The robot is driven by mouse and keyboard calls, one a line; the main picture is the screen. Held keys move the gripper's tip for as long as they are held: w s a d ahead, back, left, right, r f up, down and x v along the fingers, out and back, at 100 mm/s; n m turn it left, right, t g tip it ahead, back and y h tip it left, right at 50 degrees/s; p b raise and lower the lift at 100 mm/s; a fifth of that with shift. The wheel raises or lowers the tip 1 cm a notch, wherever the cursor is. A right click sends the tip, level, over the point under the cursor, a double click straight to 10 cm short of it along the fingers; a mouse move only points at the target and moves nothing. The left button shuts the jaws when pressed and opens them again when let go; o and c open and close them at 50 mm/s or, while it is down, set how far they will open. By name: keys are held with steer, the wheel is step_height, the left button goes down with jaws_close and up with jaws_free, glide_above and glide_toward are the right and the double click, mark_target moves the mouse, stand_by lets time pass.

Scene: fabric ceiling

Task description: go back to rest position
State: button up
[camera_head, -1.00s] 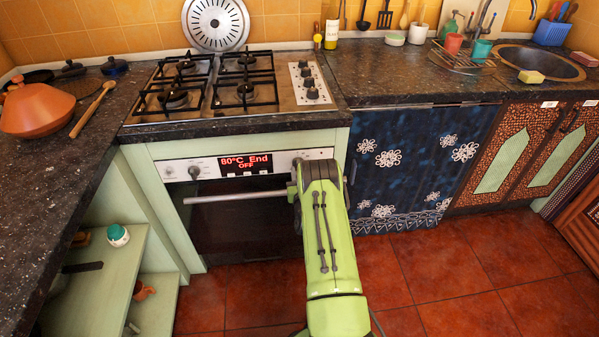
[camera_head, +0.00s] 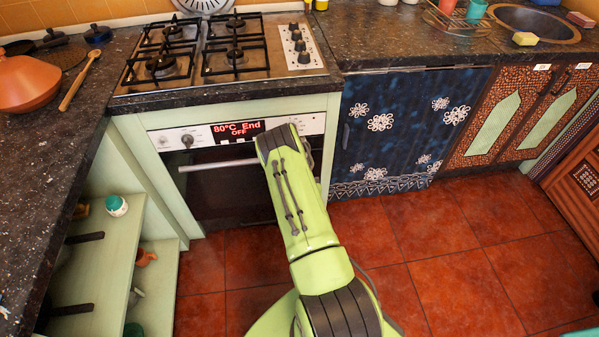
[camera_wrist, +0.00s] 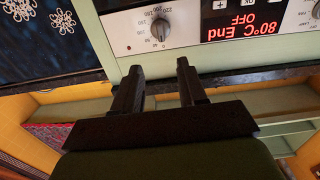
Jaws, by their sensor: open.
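My gripper (camera_wrist: 160,85) shows in the wrist view with its two dark fingers apart and nothing between them. In the head view, my green arm reaches toward the oven and hides the gripper. The oven (camera_head: 222,195) has a pale green frame, a dark door and a long metal handle (camera_head: 217,163). Its red display (camera_head: 238,131) reads 80°C End OFF. In the wrist view the display (camera_wrist: 243,26) and a knob (camera_wrist: 160,30) appear upside down beyond the fingers. I cannot tell how far the fingers are from the panel.
A gas hob (camera_head: 215,52) sits above the oven. A dark counter (camera_head: 50,200) runs along the left, with an orange tagine (camera_head: 27,84) and open green shelves (camera_head: 95,262) below. A blue patterned curtain (camera_head: 405,130) hangs right of the oven. The tiled floor (camera_head: 450,260) at right is clear.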

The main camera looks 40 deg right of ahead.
steer(key=shift+s+a+f+b, duration=0.35)
steer(key=shift+s+a+b, duration=0.15)
steer(key=shift+s+b, duration=0.1)
